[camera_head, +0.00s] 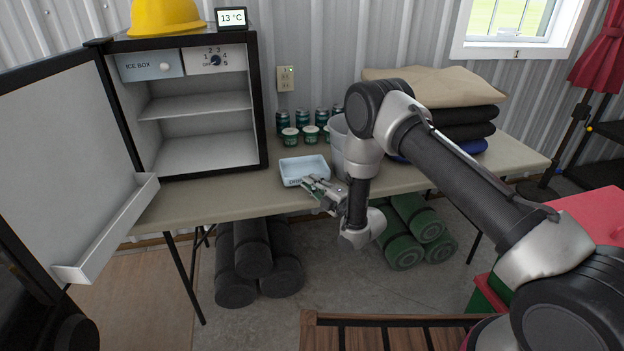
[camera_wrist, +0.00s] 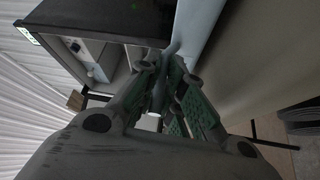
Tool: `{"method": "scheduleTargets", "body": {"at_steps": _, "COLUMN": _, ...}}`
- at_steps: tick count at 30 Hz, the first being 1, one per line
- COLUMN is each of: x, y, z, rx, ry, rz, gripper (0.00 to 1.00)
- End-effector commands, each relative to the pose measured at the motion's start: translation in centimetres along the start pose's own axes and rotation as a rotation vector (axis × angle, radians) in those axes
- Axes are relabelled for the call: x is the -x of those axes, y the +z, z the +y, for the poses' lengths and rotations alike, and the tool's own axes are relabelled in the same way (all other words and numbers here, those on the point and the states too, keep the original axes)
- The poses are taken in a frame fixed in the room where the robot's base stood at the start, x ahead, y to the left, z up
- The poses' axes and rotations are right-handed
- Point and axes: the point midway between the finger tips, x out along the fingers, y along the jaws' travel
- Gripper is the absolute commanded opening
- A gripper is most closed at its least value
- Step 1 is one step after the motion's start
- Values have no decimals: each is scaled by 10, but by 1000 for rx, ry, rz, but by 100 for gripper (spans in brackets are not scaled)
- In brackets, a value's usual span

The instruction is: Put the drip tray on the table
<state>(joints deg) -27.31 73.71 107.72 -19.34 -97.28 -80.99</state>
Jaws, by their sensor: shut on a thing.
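The drip tray (camera_head: 304,169) is a shallow pale blue tray with dark lettering on its front wall. It appears level, at or just above the front part of the table (camera_head: 215,200), between the small fridge and a grey bucket. I cannot tell whether its base touches the tabletop. My gripper (camera_head: 313,187) reaches it from the front right and is shut on its front wall. In the wrist view, the tray (camera_wrist: 199,24) is a pale blue strip at the gripper's fingertips (camera_wrist: 172,62).
The open fridge (camera_head: 205,105) stands left of the tray, its door (camera_head: 65,120) swung out left. The bucket (camera_head: 338,145) and stacked cushions (camera_head: 455,120) are to the right. Rolled mats lie under the table.

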Motion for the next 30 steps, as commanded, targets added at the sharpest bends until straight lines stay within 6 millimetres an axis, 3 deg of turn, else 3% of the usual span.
{"method": "scheduleTargets", "body": {"at_steps": 30, "x": 1, "y": 2, "z": -12, "rx": 0, "ry": 1, "rz": 0, "gripper": 0}}
